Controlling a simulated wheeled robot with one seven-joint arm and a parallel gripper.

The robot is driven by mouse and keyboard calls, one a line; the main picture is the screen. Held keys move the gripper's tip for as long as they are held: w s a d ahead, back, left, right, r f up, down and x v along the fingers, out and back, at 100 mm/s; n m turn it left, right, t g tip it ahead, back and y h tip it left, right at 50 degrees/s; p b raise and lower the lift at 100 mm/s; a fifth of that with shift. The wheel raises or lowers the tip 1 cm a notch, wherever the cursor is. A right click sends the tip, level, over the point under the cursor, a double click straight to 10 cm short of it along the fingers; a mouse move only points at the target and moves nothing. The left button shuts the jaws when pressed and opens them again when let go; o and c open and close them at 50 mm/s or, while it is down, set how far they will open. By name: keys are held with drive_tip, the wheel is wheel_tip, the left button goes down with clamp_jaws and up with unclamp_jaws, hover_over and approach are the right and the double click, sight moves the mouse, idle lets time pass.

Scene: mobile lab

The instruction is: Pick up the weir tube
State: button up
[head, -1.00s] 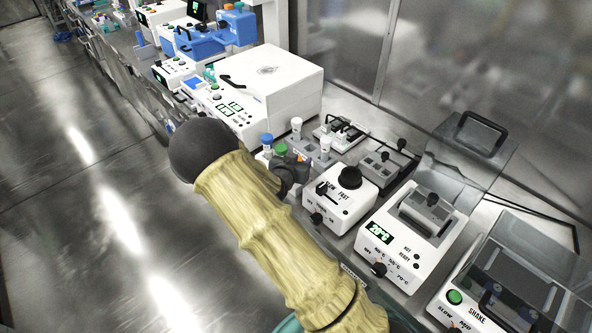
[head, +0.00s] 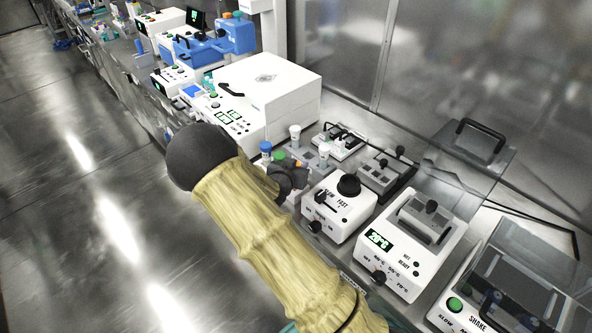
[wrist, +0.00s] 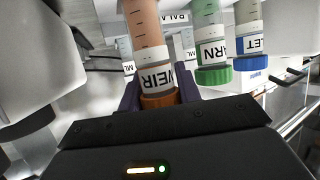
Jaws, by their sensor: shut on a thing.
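The weir tube (wrist: 148,40) shows in the wrist view, with orange contents, an orange cap and a white label reading WEIR. My gripper (wrist: 158,94) is shut on it near the cap, a finger on each side. In the head view my gripper (head: 289,178) is at the tube rack (head: 312,160), mostly behind my arm. A small bit of orange cap shows there. I cannot tell whether the tube is still in the rack.
A green-capped tube (wrist: 212,50) and a blue-capped tube (wrist: 250,45) stand close beside the held tube. White-capped tubes (head: 295,132) stand in the rack. A white box with a black knob (head: 340,205) and a heater (head: 412,240) stand nearby. A large white machine (head: 262,95) is behind.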

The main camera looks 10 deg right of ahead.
wheel_tip(320, 180, up, 9)
idle(0.3)
